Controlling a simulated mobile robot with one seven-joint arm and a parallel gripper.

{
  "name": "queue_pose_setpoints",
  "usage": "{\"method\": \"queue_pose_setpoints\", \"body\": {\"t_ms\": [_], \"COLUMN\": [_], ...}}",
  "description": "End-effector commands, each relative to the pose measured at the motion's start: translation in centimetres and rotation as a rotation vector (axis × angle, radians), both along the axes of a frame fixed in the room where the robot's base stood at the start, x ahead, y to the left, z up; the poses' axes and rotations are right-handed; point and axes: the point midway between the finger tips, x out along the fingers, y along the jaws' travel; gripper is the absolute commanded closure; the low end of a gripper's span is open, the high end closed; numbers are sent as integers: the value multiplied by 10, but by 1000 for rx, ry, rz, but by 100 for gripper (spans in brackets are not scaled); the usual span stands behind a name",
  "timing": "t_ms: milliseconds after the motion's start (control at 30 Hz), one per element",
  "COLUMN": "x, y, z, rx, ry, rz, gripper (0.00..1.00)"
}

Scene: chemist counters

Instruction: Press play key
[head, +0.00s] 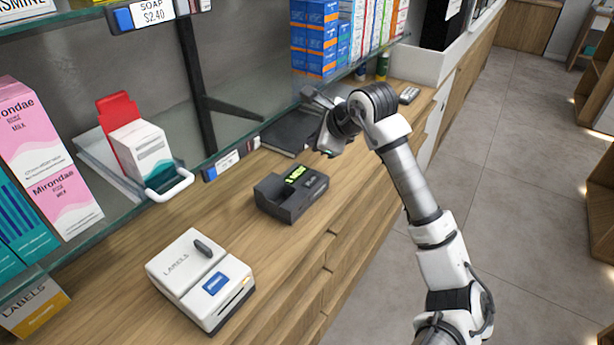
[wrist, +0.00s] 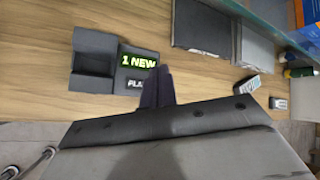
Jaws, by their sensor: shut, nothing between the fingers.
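A dark answering machine (head: 291,194) with a lit green display sits on the wooden counter in the head view. In the wrist view the answering machine (wrist: 97,62) shows its display reading "1 NEW" (wrist: 138,60). Below the display is a key (wrist: 134,84) with letters that start "PLA"; its right part is hidden behind my fingers. My gripper (wrist: 157,72) is shut and empty, its fingertips in the picture beside the display. In the head view my gripper (head: 327,152) is above the counter, beyond the machine. I cannot tell whether it touches anything.
A white label printer (head: 200,281) stands nearer on the counter. A dark flat object (head: 293,131) lies behind my gripper. A glass shelf (head: 237,147) with boxes overhangs the counter's back. The counter between printer and machine is clear.

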Motion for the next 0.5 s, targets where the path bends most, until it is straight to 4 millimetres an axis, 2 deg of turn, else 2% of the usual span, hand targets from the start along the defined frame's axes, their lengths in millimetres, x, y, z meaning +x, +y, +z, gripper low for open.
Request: {"method": "queue_pose_setpoints", "body": {"t_ms": [267,500], "x": [0,0], "y": [1,1], "z": [-3,-29], "rx": [2,6], "ry": [0,3], "rz": [2,2], "gripper": [100,100]}}
